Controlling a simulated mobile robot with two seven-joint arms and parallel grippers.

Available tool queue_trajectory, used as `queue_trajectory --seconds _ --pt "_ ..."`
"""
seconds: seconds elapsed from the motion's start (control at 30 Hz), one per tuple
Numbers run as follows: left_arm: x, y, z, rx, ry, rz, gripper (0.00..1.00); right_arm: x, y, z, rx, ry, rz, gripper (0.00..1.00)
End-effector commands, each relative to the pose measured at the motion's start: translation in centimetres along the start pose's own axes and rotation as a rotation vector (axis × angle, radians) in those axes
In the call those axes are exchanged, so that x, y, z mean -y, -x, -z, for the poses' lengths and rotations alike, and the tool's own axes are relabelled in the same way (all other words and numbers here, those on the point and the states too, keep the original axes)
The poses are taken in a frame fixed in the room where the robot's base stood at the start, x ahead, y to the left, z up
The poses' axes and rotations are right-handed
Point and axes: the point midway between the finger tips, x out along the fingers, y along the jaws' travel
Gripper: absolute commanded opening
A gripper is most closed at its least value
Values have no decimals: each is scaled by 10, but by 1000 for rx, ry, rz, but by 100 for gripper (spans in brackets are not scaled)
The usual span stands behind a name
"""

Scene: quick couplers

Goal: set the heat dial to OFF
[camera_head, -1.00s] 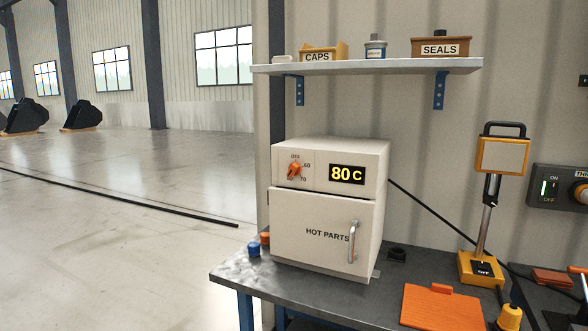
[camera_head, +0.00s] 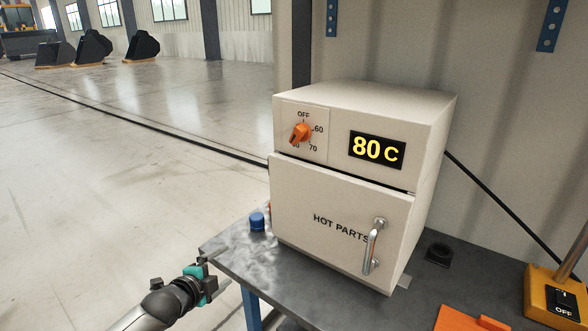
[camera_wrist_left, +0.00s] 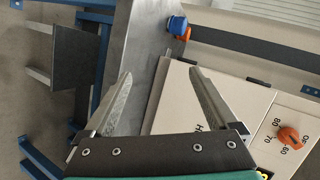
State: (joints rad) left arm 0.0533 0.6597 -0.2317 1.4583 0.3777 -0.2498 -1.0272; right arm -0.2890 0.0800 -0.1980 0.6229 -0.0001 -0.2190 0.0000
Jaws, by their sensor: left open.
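The heat dial (camera_head: 300,132) is an orange knob on the upper left front of the cream hot-parts oven (camera_head: 335,215). Its pointer is turned to the lower left and covers part of the 80 mark; OFF is printed above it. The display (camera_head: 377,149) reads 80 C. My left gripper (camera_head: 204,266) is low at the table's left edge, below and left of the dial, touching nothing that I can see. In the left wrist view its open, empty fingers (camera_wrist_left: 160,76) spread over the oven and table edge, with the dial (camera_wrist_left: 290,138) at the right.
A blue cap (camera_head: 257,221) stands on the table (camera_head: 270,265) left of the oven, with an orange one partly hidden behind. The oven door has a metal handle (camera_head: 374,247). A yellow device (camera_head: 553,295) stands at right. The floor left of the table is clear.

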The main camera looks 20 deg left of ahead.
Motion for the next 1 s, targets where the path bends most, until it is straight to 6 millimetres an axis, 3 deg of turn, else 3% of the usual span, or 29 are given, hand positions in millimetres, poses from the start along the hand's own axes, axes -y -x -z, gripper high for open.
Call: queue_trajectory --seconds 0.03,0.1,0.2,0.3,0.4,0.57,1.0 --pt "57 6 18 -53 -124 82 92 1 2 -2 4 0 1 50" --pt "116 20 45 -111 -284 175 92 1 3 -5 8 0 2 50" --pt "180 45 82 -174 -487 292 92 2 5 -10 15 0 3 50" --pt "219 70 112 -216 -642 379 92 3 6 -15 23 1 4 50" --pt "240 87 132 -240 -744 434 92 3 7 -16 26 1 5 50" --pt "252 96 144 -252 -806 468 92 3 7 -15 24 2 5 50" --pt "266 57 161 -251 -801 469 92 3 10 -9 15 3 4 50"
